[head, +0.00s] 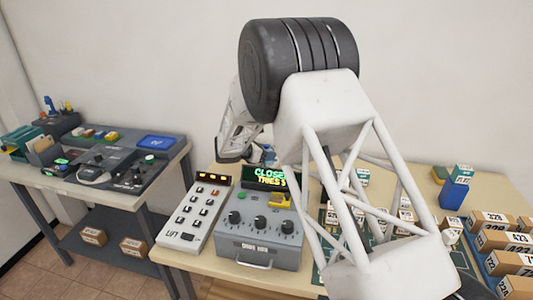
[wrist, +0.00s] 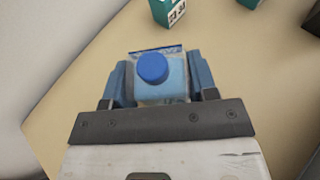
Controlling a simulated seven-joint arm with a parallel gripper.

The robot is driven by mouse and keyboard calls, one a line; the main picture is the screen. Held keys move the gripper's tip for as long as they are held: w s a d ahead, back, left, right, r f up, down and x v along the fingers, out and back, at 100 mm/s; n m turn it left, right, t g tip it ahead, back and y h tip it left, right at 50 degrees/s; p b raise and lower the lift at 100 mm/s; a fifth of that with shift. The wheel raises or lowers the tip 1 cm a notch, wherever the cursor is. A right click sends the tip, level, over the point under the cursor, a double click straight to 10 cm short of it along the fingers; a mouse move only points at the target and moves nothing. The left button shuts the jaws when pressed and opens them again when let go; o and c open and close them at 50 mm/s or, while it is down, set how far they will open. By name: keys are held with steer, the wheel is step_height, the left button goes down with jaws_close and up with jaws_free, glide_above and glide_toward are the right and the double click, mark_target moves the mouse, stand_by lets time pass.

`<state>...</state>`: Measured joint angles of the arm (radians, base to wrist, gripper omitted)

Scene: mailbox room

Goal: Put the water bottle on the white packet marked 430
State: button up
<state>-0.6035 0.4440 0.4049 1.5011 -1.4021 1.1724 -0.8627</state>
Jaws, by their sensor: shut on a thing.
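The water bottle (wrist: 174,80), pale and see-through with a round blue cap, sits between the fingers of my gripper (wrist: 160,77) in the wrist view. My gripper is shut on it, with one finger on each side. The bottle is seen from above over the tan table, and I cannot tell its height. A thin blue-and-white edge shows just behind the cap; I cannot tell what it belongs to. In the head view my arm hides the gripper and the bottle. I cannot make out a white packet marked 430 in either view.
A grey control box (head: 257,240) and a white keypad (head: 195,213) stand on the near table. Numbered brown boxes (head: 497,220) and a blue box (head: 453,193) are at the right. A green labelled box (wrist: 168,12) is beyond the bottle. A side table stands left.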

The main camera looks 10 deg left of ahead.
steer(key=shift+f, duration=0.15)
steer(key=o, duration=1)
steer(key=shift+c, duration=0.2)
steer(key=shift+s+a+r, duration=0.1)
steer(key=shift+s+r, duration=0.05)
steer(key=shift+r, duration=0.1)
steer(key=v, duration=1.1)
steer(key=shift+s+a, duration=0.2)
steer(key=shift+r, duration=0.15)
